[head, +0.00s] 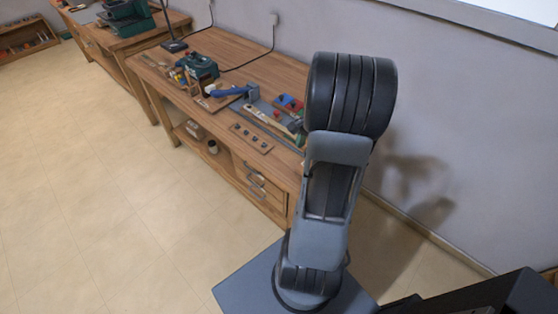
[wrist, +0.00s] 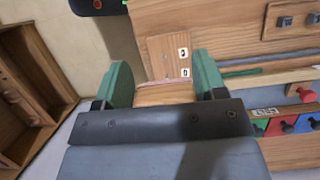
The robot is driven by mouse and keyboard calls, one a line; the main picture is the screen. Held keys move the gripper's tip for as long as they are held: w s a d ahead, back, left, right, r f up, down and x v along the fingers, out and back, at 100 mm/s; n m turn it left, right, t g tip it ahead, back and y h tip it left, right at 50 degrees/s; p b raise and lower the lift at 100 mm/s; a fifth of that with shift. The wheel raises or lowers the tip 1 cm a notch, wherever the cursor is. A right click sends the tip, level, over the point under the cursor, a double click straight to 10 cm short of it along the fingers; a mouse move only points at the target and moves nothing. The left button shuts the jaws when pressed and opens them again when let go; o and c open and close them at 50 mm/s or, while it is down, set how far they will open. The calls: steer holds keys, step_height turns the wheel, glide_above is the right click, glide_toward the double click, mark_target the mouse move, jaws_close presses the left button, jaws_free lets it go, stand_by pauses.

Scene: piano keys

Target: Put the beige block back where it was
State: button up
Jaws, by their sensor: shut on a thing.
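My gripper (wrist: 162,78) shows in the wrist view with two green fingers. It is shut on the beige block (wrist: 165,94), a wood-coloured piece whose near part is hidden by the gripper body. Just beyond the block, a small wooden plate (wrist: 164,46) with two white labels lies against the larger wooden surface. I cannot tell whether the block touches it. In the head view my arm stands in front of the right end of the workbench (head: 218,152), and the gripper and block cannot be made out there.
Red, blue and green pieces (wrist: 282,125) lie at the right of the wrist view. A board with dark knobs (wrist: 293,20) is at the upper right. In the head view, a green power tool (head: 199,67) and a blue-handled tool (head: 228,91) crowd the bench. The floor in front is clear.

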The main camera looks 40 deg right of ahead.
mark_target(274, 166)
steer(key=w+a+f, duration=0.1)
steer(key=w+f, duration=0.1)
steer(key=w, duration=0.1)
steer(key=w+a+f, duration=0.2)
steer(key=w, duration=0.1)
steer(key=w+a+f+p, duration=0.1)
steer(key=w+f, duration=0.1)
steer(key=shift+w+a+f, duration=0.15)
steer(key=shift+w+f, duration=0.25)
steer(key=shift+w+a+f, duration=0.25)
steer(key=shift+w+f, duration=0.2)
steer(key=shift+f, duration=0.15)
steer(key=f, duration=0.3)
steer(key=shift+w+a+p, duration=0.15)
steer(key=shift+w+p, duration=0.15)
steer(key=shift+p, duration=0.1)
steer(key=shift+f, duration=0.45)
steer(key=shift+f, duration=0.1)
steer(key=o, duration=1.5)
